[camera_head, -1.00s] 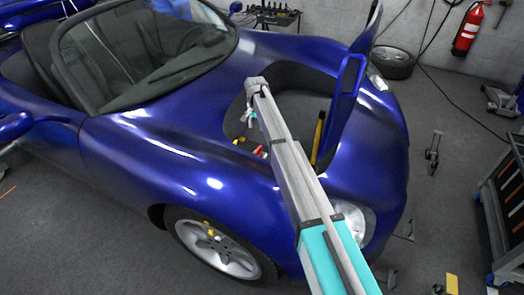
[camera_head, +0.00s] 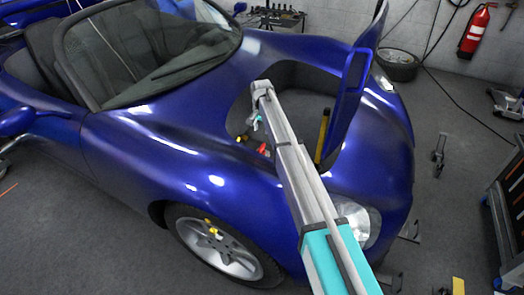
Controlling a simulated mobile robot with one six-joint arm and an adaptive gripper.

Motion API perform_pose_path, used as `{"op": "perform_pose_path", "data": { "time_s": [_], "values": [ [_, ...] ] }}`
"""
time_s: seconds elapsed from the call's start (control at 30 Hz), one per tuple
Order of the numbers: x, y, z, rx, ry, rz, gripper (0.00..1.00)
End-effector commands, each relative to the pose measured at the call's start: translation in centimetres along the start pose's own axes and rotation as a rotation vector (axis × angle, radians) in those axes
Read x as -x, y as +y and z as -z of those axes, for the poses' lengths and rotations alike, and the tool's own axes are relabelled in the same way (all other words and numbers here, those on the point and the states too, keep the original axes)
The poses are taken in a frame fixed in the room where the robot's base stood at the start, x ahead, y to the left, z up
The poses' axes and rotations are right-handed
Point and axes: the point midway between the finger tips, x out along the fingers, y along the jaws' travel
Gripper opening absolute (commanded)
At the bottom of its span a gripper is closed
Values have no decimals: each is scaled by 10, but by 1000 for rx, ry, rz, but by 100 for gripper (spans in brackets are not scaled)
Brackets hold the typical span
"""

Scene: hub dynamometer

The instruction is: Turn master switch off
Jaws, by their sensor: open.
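My gripper (camera_head: 252,124) hangs below the end of my arm (camera_head: 290,165), inside the open front compartment (camera_head: 295,92) of the blue car. It is open and looks empty, though it is small in the view. A small red part (camera_head: 263,149) sits in the compartment just below and to the right of my gripper. Another small red and yellow part (camera_head: 242,138) lies just below and to the left. I cannot tell which of these is the master switch, or whether it is on or off. My arm hides part of the compartment.
The raised blue lid (camera_head: 352,95) stands at the compartment's right side. A yellow upright piece (camera_head: 322,135) is right of my arm. The car's fender (camera_head: 210,170) is close on the left.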

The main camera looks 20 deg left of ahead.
Motion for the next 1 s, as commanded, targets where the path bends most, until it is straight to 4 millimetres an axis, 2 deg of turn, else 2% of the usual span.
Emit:
{"op": "perform_pose_path", "data": {
  "time_s": [0.03, 1.0],
  "values": [
    [-8, 0, 0, 0, 0, 0, 54],
    [-81, 2, 1, -2, 0, 0, 54]
  ]
}}
